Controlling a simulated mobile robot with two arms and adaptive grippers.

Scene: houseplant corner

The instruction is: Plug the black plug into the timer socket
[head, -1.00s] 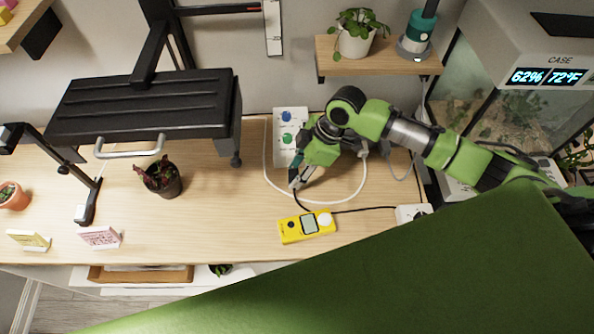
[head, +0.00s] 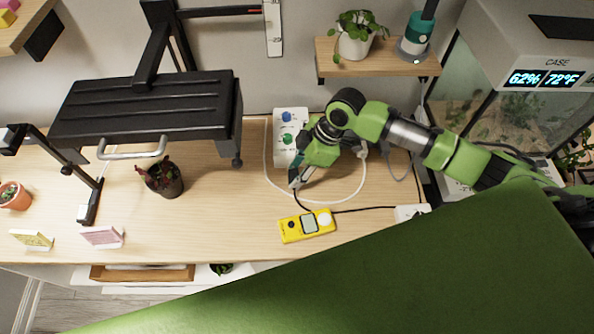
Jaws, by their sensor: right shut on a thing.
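My right gripper (head: 297,179) reaches down over the wooden desk and is shut on the black plug, which is mostly hidden by the fingers. A thin black cord (head: 300,201) runs from the fingertips toward a yellow meter (head: 307,225) with a grey screen. A white panel (head: 283,155) with blue and green knobs lies just behind the gripper, partly covered by it. A small white box (head: 407,212) stands at the right, partly hidden by the green surface in front. I cannot tell which of these is the timer socket. My left gripper is not in view.
A white cable (head: 271,180) loops around the gripper on the desk. A black stand (head: 140,108) and a potted red plant (head: 162,180) are at left, with small cards (head: 101,236) near the front edge. A glass case (head: 500,110) stands at right.

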